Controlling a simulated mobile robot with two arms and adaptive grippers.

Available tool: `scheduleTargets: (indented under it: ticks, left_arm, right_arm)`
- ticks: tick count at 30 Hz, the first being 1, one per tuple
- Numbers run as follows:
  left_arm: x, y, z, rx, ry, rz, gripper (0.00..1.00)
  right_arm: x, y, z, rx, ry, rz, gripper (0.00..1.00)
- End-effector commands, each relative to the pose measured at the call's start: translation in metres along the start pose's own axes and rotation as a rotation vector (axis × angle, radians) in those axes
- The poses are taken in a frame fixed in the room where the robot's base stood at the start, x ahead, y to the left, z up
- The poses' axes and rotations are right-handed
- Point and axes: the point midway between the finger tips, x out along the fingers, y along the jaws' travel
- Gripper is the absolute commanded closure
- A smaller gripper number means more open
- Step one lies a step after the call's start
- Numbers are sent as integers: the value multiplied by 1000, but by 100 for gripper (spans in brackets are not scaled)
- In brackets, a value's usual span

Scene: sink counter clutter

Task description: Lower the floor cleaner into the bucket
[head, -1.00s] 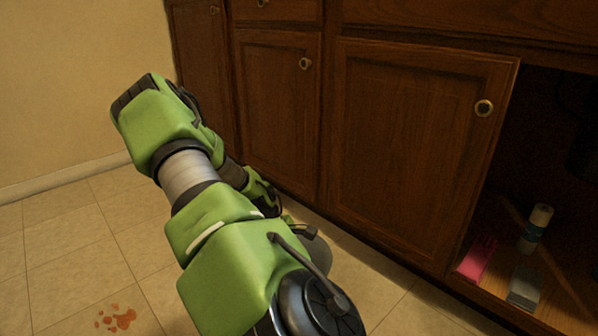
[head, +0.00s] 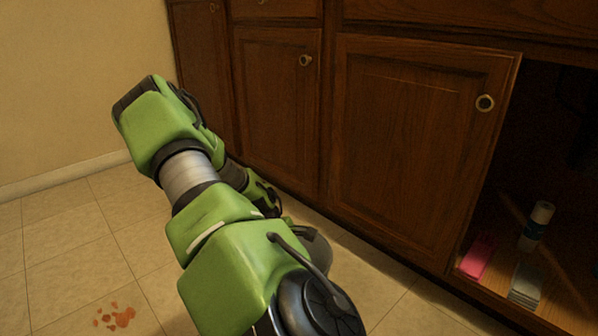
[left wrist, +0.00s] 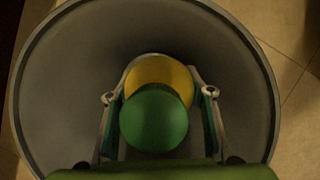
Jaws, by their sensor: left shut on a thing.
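The floor cleaner shows in the left wrist view as a yellow bottle (left wrist: 160,72) with a round green cap (left wrist: 153,118). My left gripper (left wrist: 161,80) is shut on it, one finger on each side. The wide grey bucket (left wrist: 60,90) surrounds the bottle and fingers in that view, with its round rim around them. How far the bottle's base is above the bucket floor is hidden. In the head view my green left arm hides most of the bucket (head: 318,248), which stands on the floor. The bottle is hidden there. My right gripper is not in view.
Brown wooden cabinets (head: 420,150) stand behind the bucket. The open cabinet at the right holds a white bottle (head: 537,226), a pink item (head: 477,258) and a grey block (head: 525,284). A reddish spill (head: 115,317) lies on the tiled floor at lower left.

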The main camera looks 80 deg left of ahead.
Motion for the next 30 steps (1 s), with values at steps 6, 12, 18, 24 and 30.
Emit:
scheduleTargets:
  ticks: [6,12,18,24,30]
  left_arm:
    - [3,1,-1,0,-1,2,96]
    - [3,1,-1,0,-1,2,96]
    - [3,0,-1,0,-1,1,32]
    - [4,0,-2,0,1,-1,32]
    - [-2,0,0,0,0,0,32]
  right_arm:
    - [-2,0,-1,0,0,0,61]
    - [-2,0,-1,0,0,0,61]
    - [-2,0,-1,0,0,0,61]
    - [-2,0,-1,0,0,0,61]
    - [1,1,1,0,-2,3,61]
